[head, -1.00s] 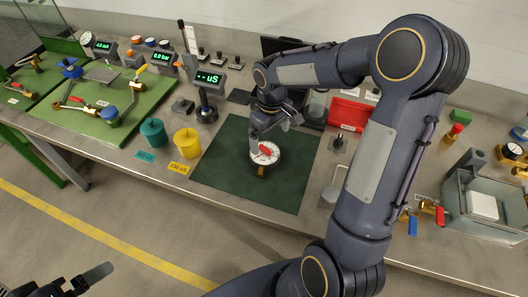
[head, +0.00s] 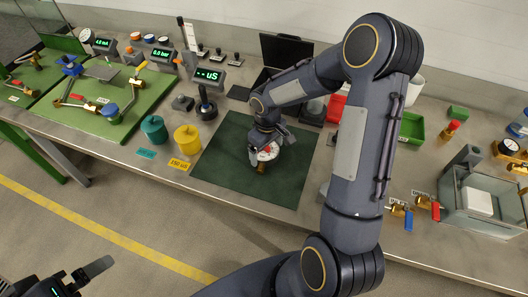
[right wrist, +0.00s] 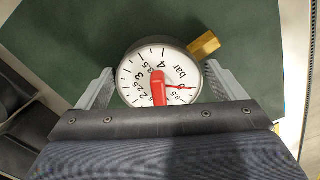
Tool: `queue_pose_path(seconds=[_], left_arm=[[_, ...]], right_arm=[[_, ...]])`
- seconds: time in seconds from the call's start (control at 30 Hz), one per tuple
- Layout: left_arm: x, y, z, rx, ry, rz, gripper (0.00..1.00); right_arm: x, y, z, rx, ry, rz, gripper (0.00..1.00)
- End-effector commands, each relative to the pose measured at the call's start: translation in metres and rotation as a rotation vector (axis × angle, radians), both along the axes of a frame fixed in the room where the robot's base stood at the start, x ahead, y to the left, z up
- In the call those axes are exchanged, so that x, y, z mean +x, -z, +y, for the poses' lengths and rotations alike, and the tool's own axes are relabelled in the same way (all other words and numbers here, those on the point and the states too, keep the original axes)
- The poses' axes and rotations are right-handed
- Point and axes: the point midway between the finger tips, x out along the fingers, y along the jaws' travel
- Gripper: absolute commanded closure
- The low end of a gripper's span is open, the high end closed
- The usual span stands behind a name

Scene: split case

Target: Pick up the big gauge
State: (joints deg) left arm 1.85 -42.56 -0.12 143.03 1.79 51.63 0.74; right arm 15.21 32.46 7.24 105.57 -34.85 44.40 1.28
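The big gauge (head: 267,153) has a round white dial, a red pointer and a brass stem. It lies face up on the dark green mat (head: 232,172) in the head view. In the right wrist view the gauge (right wrist: 150,82) sits between the two fingers, its brass stem toward the upper right. My right gripper (head: 266,146) is right over the gauge, open, with one finger on each side; a small gap shows at the left finger. Its palm hides the gauge's near edge. My left gripper (head: 97,267) shows only partly at the lower left, away from the bench.
A yellow pot (head: 187,140) and a teal pot (head: 154,130) stand left of the mat. A black joystick-like stand (head: 206,108) is behind them. A glass-walled tank (head: 482,203) stands at the right.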

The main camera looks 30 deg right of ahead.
Motion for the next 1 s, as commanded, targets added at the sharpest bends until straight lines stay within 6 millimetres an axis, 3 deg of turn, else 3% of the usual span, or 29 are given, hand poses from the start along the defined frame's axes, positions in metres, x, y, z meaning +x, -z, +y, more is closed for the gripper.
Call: queue_pose_path(seconds=[0.03, 0.27, 0.67, 0.8, 1.0], left_arm=[[0.000, 0.000, 0.000, 0.000, 0.000, 0.000, 0.00], [0.000, 0.000, 0.000, 0.000, 0.000, 0.000, 0.00], [0.000, 0.001, 0.000, 0.000, 0.000, 0.000, 0.00], [0.000, 0.004, 0.000, 0.000, 0.000, 0.000, 0.00], [0.000, 0.015, 0.000, 0.000, 0.000, 0.000, 0.00]], right_arm=[[0.000, 0.000, -0.001, -0.002, 0.000, 0.000, 0.18], [0.000, 0.000, -0.001, -0.002, 0.000, 0.000, 0.48], [0.001, -0.012, -0.002, -0.004, 0.002, -0.003, 0.49], [0.000, -0.036, 0.000, -0.003, 0.000, -0.007, 0.49], [-0.023, -0.080, 0.033, -0.002, -0.005, -0.011, 0.49]])
